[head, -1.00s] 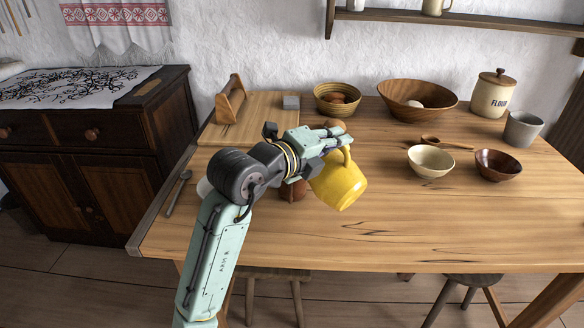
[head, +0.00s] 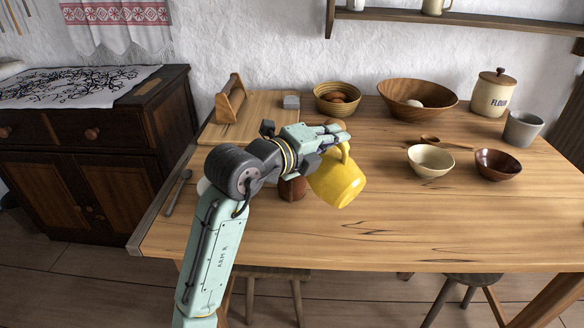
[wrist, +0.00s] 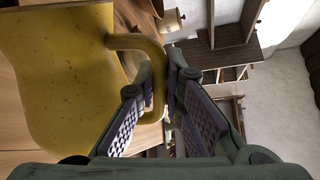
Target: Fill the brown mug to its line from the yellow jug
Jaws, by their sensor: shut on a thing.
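The yellow jug (head: 338,182) is held tilted above the table in the head view. My gripper (head: 338,138) is shut on its handle; in the wrist view my gripper (wrist: 158,100) has its fingers around the handle, and the jug (wrist: 60,75) fills the upper left. The brown mug (head: 292,188) stands on the table to the left of the jug, partly hidden behind my arm. Its inside, its line and any liquid cannot be seen. I cannot tell whether the jug is over the mug's rim.
A cream bowl (head: 430,161), a dark brown bowl (head: 498,165) and a grey cup (head: 522,129) stand on the right. A large wooden bowl (head: 418,96), a basket (head: 337,99) and a flour jar (head: 493,93) are at the back. The table's front right (head: 450,220) is clear.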

